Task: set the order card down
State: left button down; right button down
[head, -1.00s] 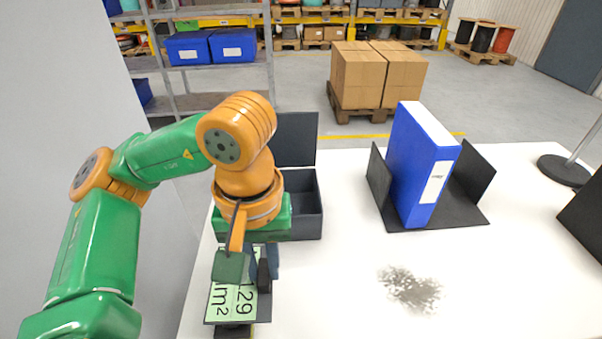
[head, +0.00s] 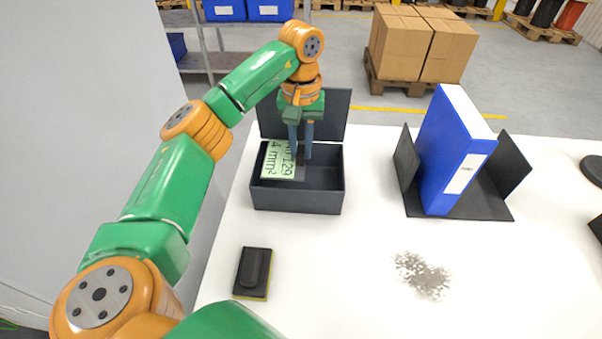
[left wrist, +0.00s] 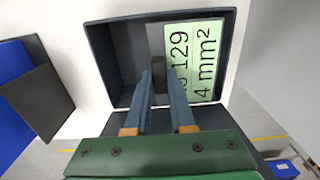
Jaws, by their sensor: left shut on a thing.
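The order card (head: 278,160) is pale green with large dark print reading 129 and 4 mm². My left gripper (head: 303,150) points down and is shut on the card's dark grip part, with the card to the left of the fingers. The card is at the open dark grey box (head: 296,198), inside its outline in the head view. In the left wrist view the card (left wrist: 208,62) lies across one side of the box opening, right of my left gripper (left wrist: 162,78). I cannot tell whether it touches the box floor. My right gripper is out of view.
A black eraser-like block (head: 253,272) lies on the white table in front of the box. A blue binder (head: 450,155) stands in a black holder (head: 480,208) to the right. A dark smudge (head: 421,274) marks the table. The table's middle is otherwise clear.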

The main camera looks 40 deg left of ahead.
pick_arm(q)
send_near(301, 186)
jog(key=f, duration=0.5)
jog(key=shift+s+d, duration=0.1)
jog(key=shift+s, duration=0.1)
jog(key=shift+w+f+p, duration=0.15)
jog(key=shift+f+p, duration=0.15)
jog(key=shift+p, duration=0.05)
jog(key=shift+f, duration=0.15)
jog(key=shift+f, duration=0.15)
jog(key=c, duration=0.8)
grip_release()
jog(key=shift+r, duration=0.2)
